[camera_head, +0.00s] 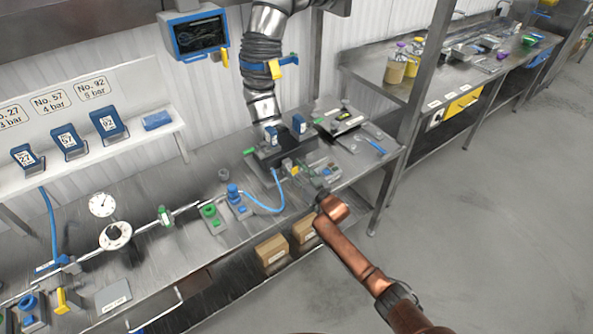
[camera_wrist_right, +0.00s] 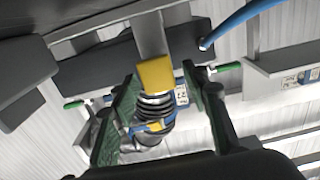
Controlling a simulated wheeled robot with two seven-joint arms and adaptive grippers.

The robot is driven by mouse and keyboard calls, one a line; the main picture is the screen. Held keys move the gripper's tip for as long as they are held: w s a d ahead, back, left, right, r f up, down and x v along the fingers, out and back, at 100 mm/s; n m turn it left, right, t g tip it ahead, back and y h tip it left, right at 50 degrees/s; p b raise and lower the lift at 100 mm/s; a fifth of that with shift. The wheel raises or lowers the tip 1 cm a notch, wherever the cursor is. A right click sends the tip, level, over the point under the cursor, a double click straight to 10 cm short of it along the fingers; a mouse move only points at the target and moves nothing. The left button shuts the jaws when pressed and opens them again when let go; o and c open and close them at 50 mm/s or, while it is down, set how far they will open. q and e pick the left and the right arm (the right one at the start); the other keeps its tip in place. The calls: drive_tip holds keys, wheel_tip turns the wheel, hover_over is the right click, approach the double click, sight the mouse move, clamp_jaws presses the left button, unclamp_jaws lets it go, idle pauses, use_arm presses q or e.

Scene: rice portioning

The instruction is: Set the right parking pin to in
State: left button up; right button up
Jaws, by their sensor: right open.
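My right gripper (camera_head: 312,178) reaches in over the dark fixture (camera_head: 268,158) at the right part of the bench. In the right wrist view its jaws (camera_wrist_right: 160,82) are open, with a yellow block (camera_wrist_right: 156,74) seen between the fingertips. I cannot tell whether they touch it. Two green-ended rods show there, one at the left (camera_wrist_right: 73,104) and one at the right (camera_wrist_right: 230,66), both outside the jaws. I cannot tell which part is the right parking pin or how it is set. My left gripper is out of view.
A ribbed duct (camera_head: 262,70) comes down behind the fixture. A blue hose (camera_head: 268,207) curves from the fixture to a blue-capped part (camera_head: 234,193). A pressure gauge (camera_head: 102,204) and blue numbered units stand left. A metal post (camera_head: 422,85) rises right of the bench; floor beyond is clear.

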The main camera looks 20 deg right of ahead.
drive_tip(key=v, duration=1.2)
drive_tip(key=shift+d, duration=0.1)
